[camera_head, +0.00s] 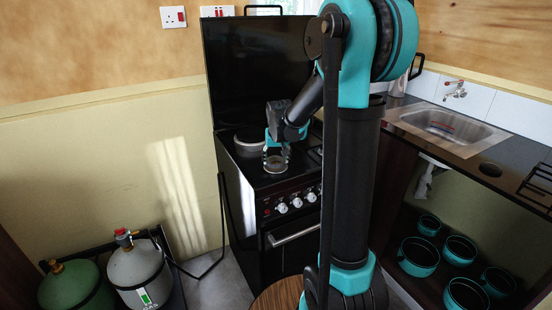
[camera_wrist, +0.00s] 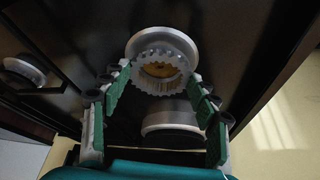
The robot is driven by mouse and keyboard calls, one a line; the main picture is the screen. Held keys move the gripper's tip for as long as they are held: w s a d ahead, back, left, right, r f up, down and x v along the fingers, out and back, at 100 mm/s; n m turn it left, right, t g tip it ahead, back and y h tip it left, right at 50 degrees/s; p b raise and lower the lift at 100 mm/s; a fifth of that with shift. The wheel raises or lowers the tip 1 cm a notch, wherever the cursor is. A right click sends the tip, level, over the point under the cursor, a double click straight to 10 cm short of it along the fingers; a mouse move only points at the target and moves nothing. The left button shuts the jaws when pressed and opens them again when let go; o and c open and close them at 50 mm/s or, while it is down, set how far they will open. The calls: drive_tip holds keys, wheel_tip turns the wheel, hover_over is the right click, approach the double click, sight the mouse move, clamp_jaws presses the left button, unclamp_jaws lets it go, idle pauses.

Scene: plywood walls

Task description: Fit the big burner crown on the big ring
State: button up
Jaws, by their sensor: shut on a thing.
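The big burner crown (camera_wrist: 158,88), a toothed grey metal ring, is between the fingertips of my gripper (camera_wrist: 158,80) in the wrist view. The fingers are shut on it from both sides. The smooth silver big ring (camera_wrist: 163,38) shows just behind the crown, with yellow visible through the crown's opening. The crown overlaps the ring in this view; I cannot tell if they touch. In the head view my gripper (camera_head: 277,152) points down over the front left of the black hob, with a round metal piece (camera_head: 275,164) below it.
A round raised plate (camera_head: 249,143) is at the hob's back left, close behind my gripper; the black lid (camera_head: 258,70) stands upright behind. Another burner (camera_wrist: 25,72) shows at the wrist view's left. Knobs (camera_head: 297,202) line the stove front. Gas cylinders (camera_head: 138,272) stand at lower left.

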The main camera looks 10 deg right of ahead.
drive_tip(key=shift+f, duration=0.55)
drive_tip(key=o, duration=1.2)
drive_tip(key=shift+o, duration=0.2)
drive_tip(key=shift+r, duration=0.1)
